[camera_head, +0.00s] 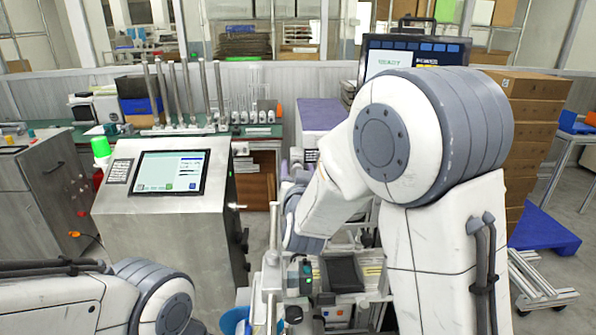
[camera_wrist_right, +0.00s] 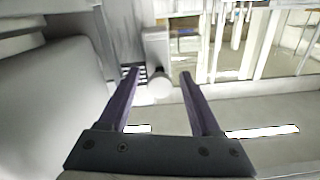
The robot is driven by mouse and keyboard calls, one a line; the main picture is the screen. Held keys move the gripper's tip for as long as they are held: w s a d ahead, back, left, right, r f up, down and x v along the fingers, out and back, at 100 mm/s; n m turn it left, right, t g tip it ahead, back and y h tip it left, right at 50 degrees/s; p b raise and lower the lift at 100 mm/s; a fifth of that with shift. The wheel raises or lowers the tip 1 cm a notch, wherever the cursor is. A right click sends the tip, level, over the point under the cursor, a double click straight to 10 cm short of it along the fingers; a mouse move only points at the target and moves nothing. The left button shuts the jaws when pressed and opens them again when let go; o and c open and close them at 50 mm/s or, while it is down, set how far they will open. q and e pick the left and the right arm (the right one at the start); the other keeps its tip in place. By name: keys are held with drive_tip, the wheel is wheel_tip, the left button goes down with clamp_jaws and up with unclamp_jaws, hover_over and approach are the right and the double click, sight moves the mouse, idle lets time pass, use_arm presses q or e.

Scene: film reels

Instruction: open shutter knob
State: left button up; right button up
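My right gripper (camera_head: 297,160) is partly hidden by my own right arm in the head view. In the right wrist view its two purple fingers (camera_wrist_right: 159,73) are spread apart, with nothing held between them. A pale round knob-like part (camera_wrist_right: 159,91) shows between and beyond the fingers, below a grey block; I cannot tell if it is the shutter knob or if the fingers touch it. No other shutter knob can be made out in the head view. My left arm enters at the lower left, but its gripper is out of frame.
A metal console with a lit screen (camera_head: 170,172) and a green lamp (camera_head: 101,147) stands left of centre. A bench with upright metal rods (camera_head: 186,92) is behind it. A purple-topped box (camera_head: 321,114) stands beyond my right gripper. Stacked cartons (camera_head: 531,120) are at right.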

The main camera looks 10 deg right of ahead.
drive_tip(key=s+a+b, duration=0.2)
drive_tip(key=s+b, duration=0.3)
drive_tip(key=s, duration=0.5)
drive_tip(key=shift+s, duration=0.1)
